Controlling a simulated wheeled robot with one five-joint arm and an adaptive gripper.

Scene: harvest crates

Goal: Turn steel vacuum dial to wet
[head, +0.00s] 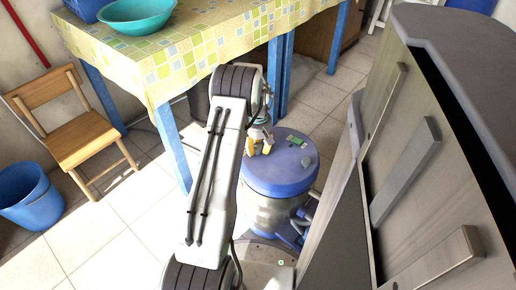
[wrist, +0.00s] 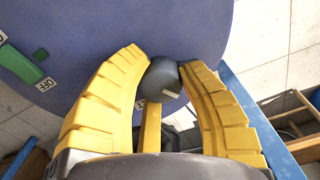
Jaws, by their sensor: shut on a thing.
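The steel vacuum (head: 270,214) stands on the floor and has a round blue lid, which fills much of the wrist view (wrist: 150,22). A dark grey dial (wrist: 162,76) with a small pale pointer mark sits near the lid's edge. My gripper (wrist: 165,66) has its yellow fingers closed on either side of the dial. In the head view my gripper (head: 260,147) is over the lid's far left part and hides the dial. A green switch (wrist: 20,64) lies left of the dial, with a white label below it. I see no wet mark.
A table (head: 190,62) with a checked cloth and blue legs stands behind and left of the vacuum. Grey cabinets with handles (head: 405,172) stand close on the right. A wooden chair (head: 85,142) and a blue bucket (head: 30,200) are at the left. Tiled floor between is open.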

